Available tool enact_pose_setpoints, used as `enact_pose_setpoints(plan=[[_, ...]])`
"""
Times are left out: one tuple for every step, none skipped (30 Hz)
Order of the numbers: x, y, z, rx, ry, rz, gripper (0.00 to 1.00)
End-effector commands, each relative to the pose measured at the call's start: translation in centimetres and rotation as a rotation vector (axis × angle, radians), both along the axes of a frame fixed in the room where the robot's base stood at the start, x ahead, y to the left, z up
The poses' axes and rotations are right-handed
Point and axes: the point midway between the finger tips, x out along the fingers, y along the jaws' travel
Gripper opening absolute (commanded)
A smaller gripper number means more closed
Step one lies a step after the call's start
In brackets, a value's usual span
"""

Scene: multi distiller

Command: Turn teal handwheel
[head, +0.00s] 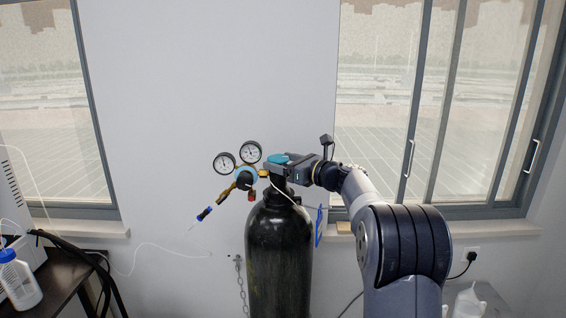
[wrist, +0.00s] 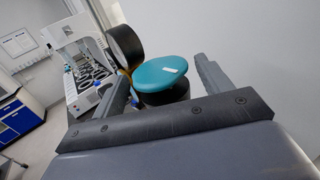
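The teal handwheel (head: 278,158) sits on top of the dark gas cylinder (head: 279,255) in the head view. My gripper (head: 284,164) is at the handwheel, coming from the right. In the wrist view my gripper (wrist: 163,72) has one finger on each side of the handwheel, set apart, with narrow gaps seeming to show beside its rim. The far side of the valve is hidden.
A chain (head: 241,285) hangs beside the cylinder. A bottle (head: 18,280) stands on a dark table at left. The wall and windows are close behind.

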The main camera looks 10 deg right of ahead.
Motion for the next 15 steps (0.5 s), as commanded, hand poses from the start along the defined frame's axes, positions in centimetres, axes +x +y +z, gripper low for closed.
enact_pose_setpoints(plan=[[-0.01, -0.01, 0.01, 0.0, 0.0, 0.0, 0.69], [-0.01, -0.01, 0.01, 0.0, 0.0, 0.0, 0.67], [-0.02, -0.01, 0.01, 0.0, 0.0, 0.0, 0.63], [-0.02, -0.01, 0.01, 0.0, 0.0, 0.0, 0.61], [-0.02, -0.01, 0.01, 0.0, 0.0, 0.0, 0.59], [-0.02, -0.01, 0.01, 0.0, 0.0, 0.0, 0.55], [-0.02, -0.01, 0.01, 0.0, 0.0, 0.0, 0.53], [-0.02, -0.01, 0.02, 0.0, 0.0, 0.0, 0.5], [-0.02, -0.02, 0.01, 0.0, 0.0, 0.0, 0.47], [-0.02, -0.02, 0.01, 0.0, 0.0, 0.0, 0.45], [-0.03, -0.01, 0.02, 0.0, 0.0, 0.0, 0.42], [-0.03, -0.01, 0.02, 0.0, 0.0, 0.0, 0.39], [-0.02, -0.02, 0.02, 0.0, 0.0, 0.0, 0.36], [-0.02, -0.02, 0.02, 0.0, 0.0, 0.0, 0.35], [-0.03, -0.01, 0.01, 0.0, 0.0, 0.0, 0.35]])
